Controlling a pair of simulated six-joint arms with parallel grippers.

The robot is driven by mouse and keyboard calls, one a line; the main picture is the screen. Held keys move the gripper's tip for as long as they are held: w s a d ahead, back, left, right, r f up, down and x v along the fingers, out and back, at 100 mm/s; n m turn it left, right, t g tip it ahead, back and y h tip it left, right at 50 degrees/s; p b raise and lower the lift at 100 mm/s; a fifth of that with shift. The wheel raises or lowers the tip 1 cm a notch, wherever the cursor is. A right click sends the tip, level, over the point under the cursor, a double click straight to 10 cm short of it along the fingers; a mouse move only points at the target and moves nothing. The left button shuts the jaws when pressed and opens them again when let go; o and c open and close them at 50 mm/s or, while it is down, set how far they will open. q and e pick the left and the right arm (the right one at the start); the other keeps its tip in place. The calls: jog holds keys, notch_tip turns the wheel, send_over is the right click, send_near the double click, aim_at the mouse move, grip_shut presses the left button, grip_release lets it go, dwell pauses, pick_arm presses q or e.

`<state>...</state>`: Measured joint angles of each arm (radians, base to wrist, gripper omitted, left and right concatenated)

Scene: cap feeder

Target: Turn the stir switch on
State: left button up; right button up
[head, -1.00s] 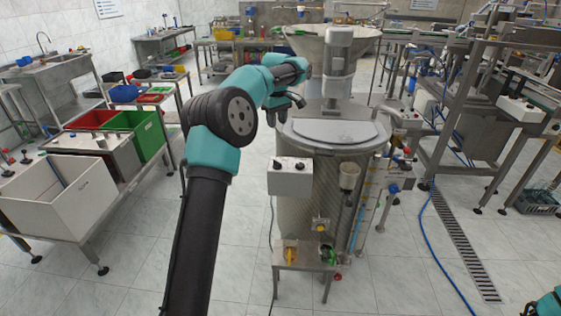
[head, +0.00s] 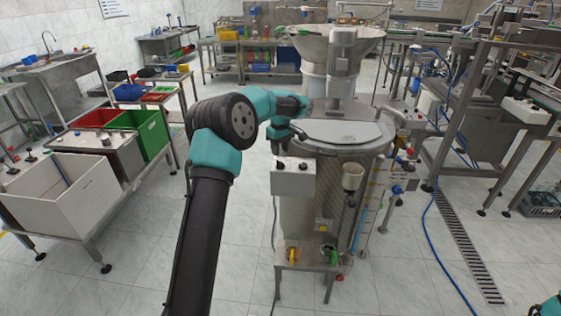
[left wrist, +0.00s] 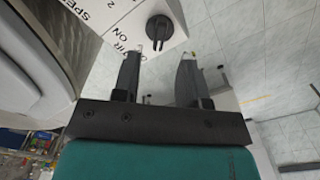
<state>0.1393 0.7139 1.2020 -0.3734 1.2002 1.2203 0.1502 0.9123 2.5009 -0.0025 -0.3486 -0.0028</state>
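The white control box (head: 292,180) is on the front of the round steel tank and has two dark knobs on top, a left knob (head: 280,164) and a right knob (head: 303,167). In the left wrist view the box face (left wrist: 108,18) shows partly cut-off lettering, including "ON" and "SPE". One black knob (left wrist: 158,29) with a raised grip bar is there. My left gripper (left wrist: 163,58) is open and empty, its fingertips just short of this knob and apart from it. In the head view the left gripper (head: 296,133) is above and behind the box. My right gripper is out of view.
The steel tank (head: 322,215) has a flat grey lid (head: 342,132) beside my left gripper. A grey column (head: 341,60) rises behind it. A low stand (head: 305,262) is below.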

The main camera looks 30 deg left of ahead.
aim_at(280, 161)
pick_arm(q)
notch_tip(280, 161, down, 6)
jog(key=shift+r, duration=0.1)
dwell(0.4)
grip_shut()
